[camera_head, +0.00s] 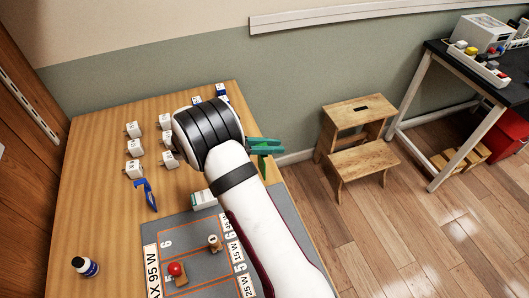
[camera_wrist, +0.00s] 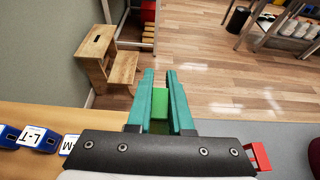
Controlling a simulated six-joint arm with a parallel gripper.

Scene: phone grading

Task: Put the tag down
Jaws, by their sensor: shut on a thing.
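My gripper (camera_head: 280,147) reaches past the right edge of the wooden table (camera_head: 95,215), above the floor side in the head view. In the wrist view my gripper (camera_wrist: 160,78) has its two teal fingers shut on a small green piece, which I take to be the tag (camera_wrist: 160,104). The tag lies between the fingers, and its lower part is hidden by the gripper body. In the head view some green of the tag (camera_head: 262,166) shows just below the fingers.
Several white chargers (camera_head: 134,147) stand at the table's back left, near a blue clip-like thing (camera_head: 148,193). A grey marked mat (camera_head: 190,245) holds a red-topped piece (camera_head: 176,269). A bottle (camera_head: 85,266) stands at front left. A step stool (camera_head: 362,160) stands beyond the table.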

